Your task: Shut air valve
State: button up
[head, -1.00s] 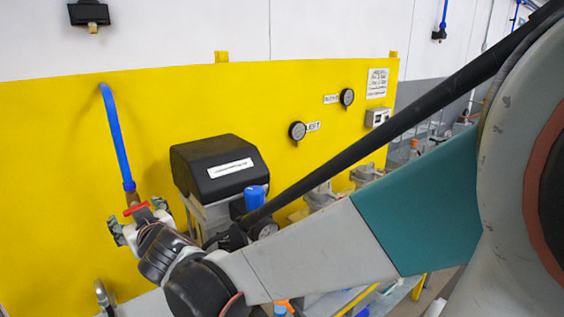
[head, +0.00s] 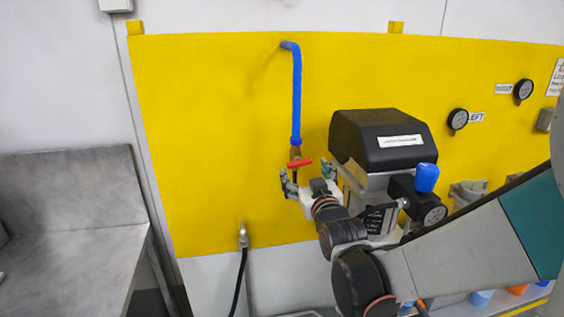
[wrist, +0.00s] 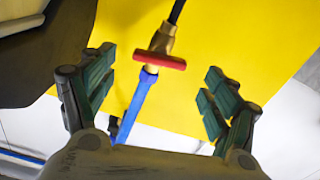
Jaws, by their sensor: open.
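The air valve is a brass fitting with a red handle (head: 300,164) at the lower end of a blue pipe (head: 296,95) in front of the yellow panel. The handle lies crosswise to the pipe. In the wrist view the red handle (wrist: 160,59) sits on the brass body (wrist: 163,38), between and beyond my fingers. My gripper (head: 309,178) is just below and in front of the handle. It also shows in the wrist view (wrist: 158,90), with green-padded fingers spread wide on either side of the valve line. No contact with the handle shows.
A black-topped unit (head: 382,140) with a blue knob (head: 427,177) and a gauge stands close to the right of my gripper. Gauges (head: 458,120) hang on the yellow panel (head: 200,150). A grey bench (head: 75,210) stands at left. The panel left of the valve is clear.

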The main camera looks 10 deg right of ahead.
aim_at(301, 165)
jog(key=w, duration=0.6)
jog(key=shift+w, duration=0.15)
